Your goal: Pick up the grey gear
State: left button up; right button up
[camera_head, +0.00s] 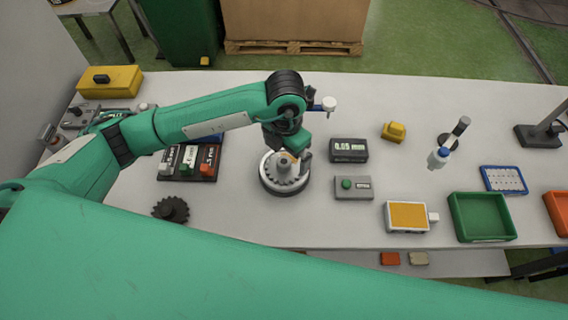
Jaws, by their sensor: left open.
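A round, toothed grey gear (280,177) sits at the middle of the table, on or within a dark-rimmed round base. I cannot tell where the gear ends and the base begins. My left gripper (298,157) points down over the back right part of it, open, with its fingertips close above or beside the gear; contact is unclear. The gripper hides part of the gear. A darker gear (171,209) lies flat on the table to the left. My right gripper is not in view.
A display box (349,150) and a green-button box (353,187) stand just right of the gear. A switch panel (188,162) is on the left. A green tray (482,216) and an orange-topped box (407,216) are at the right. The table's front middle is clear.

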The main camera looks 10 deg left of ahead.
aim_at(284, 161)
pick_arm(q)
jog(key=f, duration=0.1)
jog(key=f+p, duration=0.1)
jog(key=f, duration=0.1)
jog(key=shift+s+a+f+p, duration=0.15)
jog(key=shift+a+p, duration=0.1)
jog(key=shift+p, duration=0.05)
jog(key=shift+f, duration=0.45)
jog(key=shift+c, duration=0.2)
jog(key=c, duration=1.2)
jog(key=shift+r, duration=0.1)
jog(key=shift+r, duration=0.1)
